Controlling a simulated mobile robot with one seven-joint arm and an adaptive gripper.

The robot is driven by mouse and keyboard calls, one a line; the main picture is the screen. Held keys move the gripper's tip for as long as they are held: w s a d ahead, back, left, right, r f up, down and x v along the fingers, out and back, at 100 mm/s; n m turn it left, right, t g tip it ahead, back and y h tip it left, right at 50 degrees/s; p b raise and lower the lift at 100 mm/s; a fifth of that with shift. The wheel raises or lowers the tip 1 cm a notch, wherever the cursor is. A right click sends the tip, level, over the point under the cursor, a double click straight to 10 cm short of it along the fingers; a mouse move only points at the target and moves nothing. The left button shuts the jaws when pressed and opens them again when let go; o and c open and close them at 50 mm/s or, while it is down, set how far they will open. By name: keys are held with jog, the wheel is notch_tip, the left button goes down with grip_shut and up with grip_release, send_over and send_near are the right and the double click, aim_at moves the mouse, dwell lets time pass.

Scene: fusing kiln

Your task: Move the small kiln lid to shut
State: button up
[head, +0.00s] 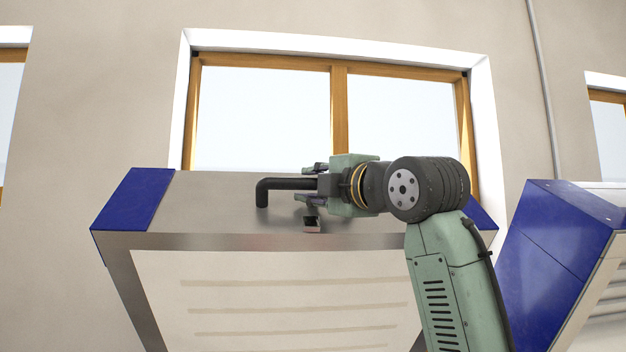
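The kiln lid (205,238) stands raised in the head view. It has a steel edge, blue side parts (135,208) and a cream underside with several grooves facing me. A black bar handle (263,190) is on its steel front face. My gripper (312,194) reaches in from the right at the handle's right part. Its fingers are spread, one above and one below the bar, with visible gaps. The gripper hides the handle's right end, and I cannot tell whether any finger touches the bar. The kiln body below is not in view.
A second blue and steel unit (560,250) stands at the right, close to my arm. Behind the lid is a wall with a wood-framed window (338,110). A thin pipe (543,90) runs down the wall. Open space lies above the lid.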

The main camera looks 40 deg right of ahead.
jog(key=shift+c, duration=0.2)
grip_shut()
dwell(0.6)
